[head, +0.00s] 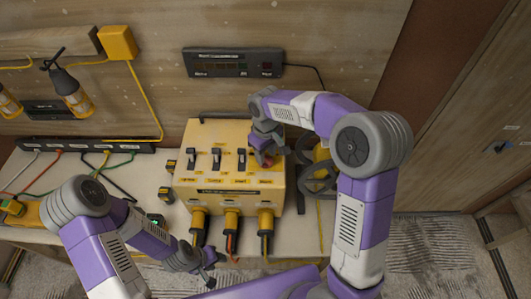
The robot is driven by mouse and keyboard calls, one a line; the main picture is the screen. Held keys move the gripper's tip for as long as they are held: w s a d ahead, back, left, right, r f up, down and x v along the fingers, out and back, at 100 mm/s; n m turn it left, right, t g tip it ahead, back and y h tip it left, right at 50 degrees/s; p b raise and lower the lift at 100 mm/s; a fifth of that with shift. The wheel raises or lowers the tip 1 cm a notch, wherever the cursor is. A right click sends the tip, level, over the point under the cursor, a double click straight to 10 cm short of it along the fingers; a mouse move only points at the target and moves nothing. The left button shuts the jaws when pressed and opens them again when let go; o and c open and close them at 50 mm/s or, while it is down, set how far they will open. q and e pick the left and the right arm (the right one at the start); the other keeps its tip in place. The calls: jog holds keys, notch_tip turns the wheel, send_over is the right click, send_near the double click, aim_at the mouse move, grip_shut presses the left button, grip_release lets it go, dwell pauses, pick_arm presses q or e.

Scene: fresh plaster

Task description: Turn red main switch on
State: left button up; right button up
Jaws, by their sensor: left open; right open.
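A yellow power box (230,184) stands on the table, with three black-and-white toggle switches (217,158) on its top face. A red part, which looks like the main switch (263,159), shows at the right of this row, partly hidden by my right gripper. My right gripper (267,149) is open and right at the red part; I cannot tell whether it touches. My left gripper (214,259) is open and empty, low in front of the box, left of the plugs. The position of the red switch cannot be made out.
Several thick plugs with cables (232,220) hang from the box's front. A black wheel-like thing (318,178) stands right of the box. A black power strip (85,146) with coloured cables lies at the left. A dark display panel (233,62) is on the wooden wall.

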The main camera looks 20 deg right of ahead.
jog(key=shift+s+f, duration=0.15)
jog(key=shift+f, duration=0.3)
jog(key=shift+c, duration=0.4)
grip_shut()
